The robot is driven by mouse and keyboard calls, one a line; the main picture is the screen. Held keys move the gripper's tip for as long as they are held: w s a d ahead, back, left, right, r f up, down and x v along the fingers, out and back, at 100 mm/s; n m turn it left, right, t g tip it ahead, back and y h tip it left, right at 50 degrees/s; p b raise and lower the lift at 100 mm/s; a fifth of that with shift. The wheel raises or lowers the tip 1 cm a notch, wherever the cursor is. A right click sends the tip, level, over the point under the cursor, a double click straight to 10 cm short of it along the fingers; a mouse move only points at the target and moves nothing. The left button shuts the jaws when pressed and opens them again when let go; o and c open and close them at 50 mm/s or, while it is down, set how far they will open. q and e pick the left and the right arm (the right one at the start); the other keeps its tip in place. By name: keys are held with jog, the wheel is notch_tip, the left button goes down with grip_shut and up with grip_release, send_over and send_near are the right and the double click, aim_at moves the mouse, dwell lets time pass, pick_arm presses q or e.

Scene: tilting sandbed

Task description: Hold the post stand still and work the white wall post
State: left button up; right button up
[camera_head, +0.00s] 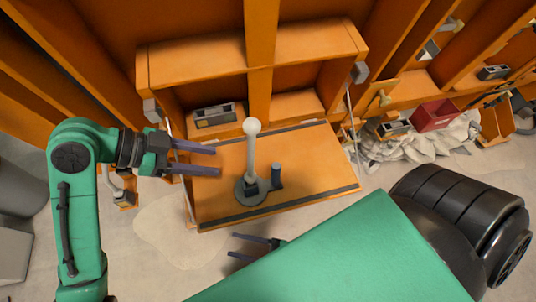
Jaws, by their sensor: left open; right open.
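A white post (251,155) with a round knob on top stands upright on a round grey stand (246,192). The stand sits on a tilted orange board (312,165) in front of the orange wall frame. My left gripper (219,160) is open and empty, left of the post, its two dark fingers pointing right and apart from the post. My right gripper (232,246) is open and low, below the board's front edge; my green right arm hides part of it. A short dark blue cylinder (277,176) stands just right of the post at the stand.
Orange wall beams rise behind the board, with a grey box-like item (214,115) in the left bay. A red bin (435,115) and a pale rubble heap (420,145) lie at the right. The board's right half is clear.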

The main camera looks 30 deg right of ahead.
aim_at(277, 164)
jog(key=w+d+r+m+t+h, duration=0.1)
jog(key=r+m+t+h, duration=0.2)
jog(key=m, duration=0.5)
jog(key=w+d+r+m+t+h, duration=0.2)
jog(key=r+m+t+h, duration=0.2)
jog(key=m, duration=0.4)
jog(key=w+d+r+m+t+h, duration=0.2)
jog(key=r+m+t+h, duration=0.2)
jog(key=m, duration=0.4)
jog(key=shift+d+r+m, duration=0.2)
jog(key=shift+r+m, duration=0.1)
jog(key=s+d+f+m+g+h, duration=0.2)
jog(key=m+g+h, duration=0.45)
jog(key=m, duration=0.95)
jog(key=s+d+f+m+g+h, duration=0.1)
jog(key=d+m+g+h, duration=0.15)
jog(key=m+h, duration=0.95)
jog(key=w+d+m+y, duration=0.1)
jog(key=w+d, duration=0.2)
jog(key=w+d+m+y, duration=0.1)
jog(key=w+d, duration=0.2)
jog(key=w, duration=0.1)
jog(key=w+d+y, duration=0.1)
jog(key=w+d, duration=0.1)
jog(key=w, duration=0.2)
jog(key=shift+w+d+m+g, duration=0.1)
jog(key=shift+d+m+g, duration=0.3)
